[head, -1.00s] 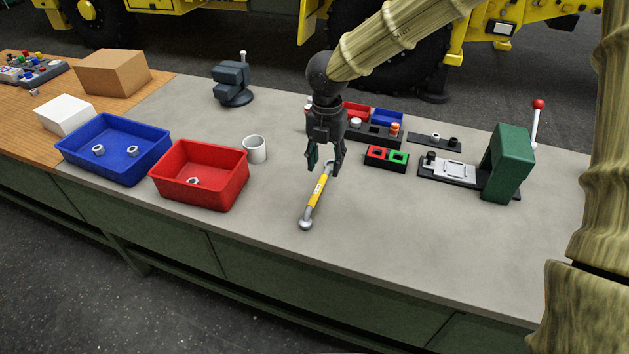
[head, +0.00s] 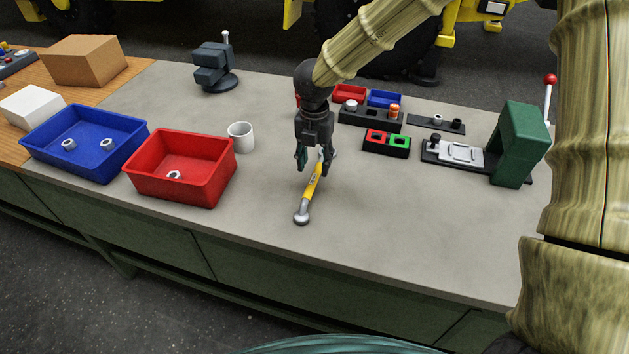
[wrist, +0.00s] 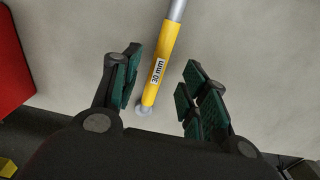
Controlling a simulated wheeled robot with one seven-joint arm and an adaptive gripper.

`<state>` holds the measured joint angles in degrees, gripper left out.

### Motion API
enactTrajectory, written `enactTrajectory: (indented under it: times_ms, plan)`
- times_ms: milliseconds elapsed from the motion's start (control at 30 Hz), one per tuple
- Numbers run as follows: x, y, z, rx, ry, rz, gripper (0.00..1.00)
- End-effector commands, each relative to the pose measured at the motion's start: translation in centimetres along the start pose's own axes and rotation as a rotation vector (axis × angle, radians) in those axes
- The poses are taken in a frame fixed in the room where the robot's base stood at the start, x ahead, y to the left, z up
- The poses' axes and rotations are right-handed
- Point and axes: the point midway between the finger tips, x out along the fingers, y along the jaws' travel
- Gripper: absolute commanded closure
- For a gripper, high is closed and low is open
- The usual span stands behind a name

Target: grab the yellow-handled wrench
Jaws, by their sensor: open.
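The yellow-handled wrench (head: 313,184) lies on the grey bench top, its silver round end toward the front edge. In the wrist view its yellow handle (wrist: 161,62) bears a "30 mm" label and runs between my finger pads, nearer the left one. My gripper (head: 313,168) is open over the upper part of the handle, its fingers pointing down on either side. The open jaws also show in the wrist view (wrist: 158,92), with no pad clearly touching the handle. The wrench's far end is partly hidden behind my gripper in the head view.
A red bin (head: 182,190) with a nut and a white mug (head: 241,137) stand left of the wrench. A blue bin (head: 38,138) is farther left. A red-and-green block (head: 386,150) and a green press (head: 520,145) stand to the right. The bench front is clear.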

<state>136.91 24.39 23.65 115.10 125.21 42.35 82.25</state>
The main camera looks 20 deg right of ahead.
Motion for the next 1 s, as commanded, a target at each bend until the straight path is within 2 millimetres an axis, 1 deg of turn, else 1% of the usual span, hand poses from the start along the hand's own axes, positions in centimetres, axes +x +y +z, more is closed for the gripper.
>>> enactTrajectory:
  times_ms: [100, 267, 333, 500, 600, 767, 967, 1000]
  plan:
    - [1.1, 0.1, -0.1, -0.001, 0.001, -0.001, 0.56]
    - [1.8, 0.0, -0.1, -0.001, 0.0, -0.001, 0.56]
    - [2.4, 0.0, -0.2, -0.002, 0.0, -0.002, 0.56]
    - [4.6, 0.0, -0.7, -0.002, 0.001, -0.003, 0.56]
    - [5.8, -0.1, -0.6, 0.0, 0.001, -0.002, 0.56]
    - [6.6, 0.0, -0.6, 0.0, 0.0, 0.0, 0.56]
    - [6.7, 0.0, -0.6, 0.0, 0.0, 0.0, 0.56]
    - [6.7, 0.0, -0.6, 0.0, 0.0, 0.0, 0.61]
